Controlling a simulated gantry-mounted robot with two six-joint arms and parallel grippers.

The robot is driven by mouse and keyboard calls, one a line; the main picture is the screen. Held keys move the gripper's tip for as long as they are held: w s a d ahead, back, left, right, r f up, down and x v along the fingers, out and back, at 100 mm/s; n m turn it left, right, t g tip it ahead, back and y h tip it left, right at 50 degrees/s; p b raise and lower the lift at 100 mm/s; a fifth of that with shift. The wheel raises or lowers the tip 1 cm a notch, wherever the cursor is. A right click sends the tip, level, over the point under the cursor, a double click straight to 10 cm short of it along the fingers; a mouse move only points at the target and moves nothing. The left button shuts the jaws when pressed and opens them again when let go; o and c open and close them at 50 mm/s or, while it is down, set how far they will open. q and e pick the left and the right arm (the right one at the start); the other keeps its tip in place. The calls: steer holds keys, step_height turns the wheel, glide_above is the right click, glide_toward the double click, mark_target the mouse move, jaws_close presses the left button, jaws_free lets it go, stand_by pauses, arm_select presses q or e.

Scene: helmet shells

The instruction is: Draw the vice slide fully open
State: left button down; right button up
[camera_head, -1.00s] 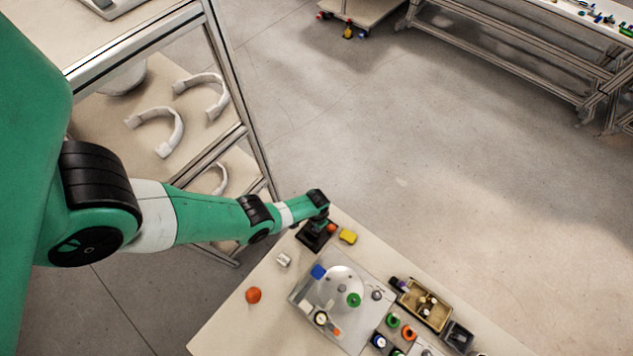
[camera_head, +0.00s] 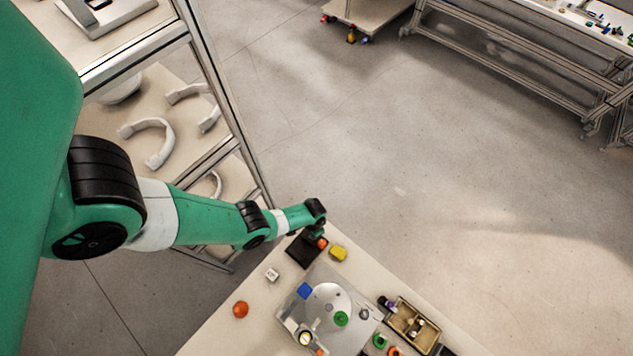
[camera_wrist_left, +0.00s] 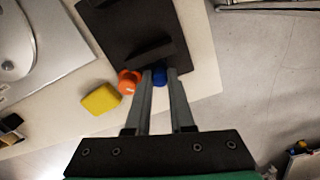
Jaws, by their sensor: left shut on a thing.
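The vice is a black block on a flat dark base (camera_head: 303,252) at the table's far corner. In the left wrist view the dark base (camera_wrist_left: 118,28) and an upright black jaw (camera_wrist_left: 140,52) show ahead of my fingers. My left gripper (camera_wrist_left: 161,76) is shut on a blue knob (camera_wrist_left: 160,77) at the near side of the jaw. An orange knob (camera_wrist_left: 128,82) sits just left of the fingers. In the head view my left gripper (camera_head: 318,230) is at the vice, with its fingers mostly hidden by the wrist. My right gripper is not in view.
A yellow block (camera_head: 338,253) lies close beside the vice. A metal plate with a white dome (camera_head: 327,304), an orange ball (camera_head: 240,309), a small white cube (camera_head: 272,274) and a tan tray (camera_head: 413,326) are on the table. Open floor lies beyond the table edge.

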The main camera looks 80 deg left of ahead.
arm_select(q)
steer(key=shift+w+a, duration=0.1)
steer(key=shift+w, duration=0.05)
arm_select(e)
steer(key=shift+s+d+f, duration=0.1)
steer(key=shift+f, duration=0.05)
arm_select(q)
steer(key=c, duration=0.8)
jaws_free()
steer(key=shift+c, duration=0.2)
steer(key=shift+o, duration=0.3)
steer(key=shift+r, duration=0.15)
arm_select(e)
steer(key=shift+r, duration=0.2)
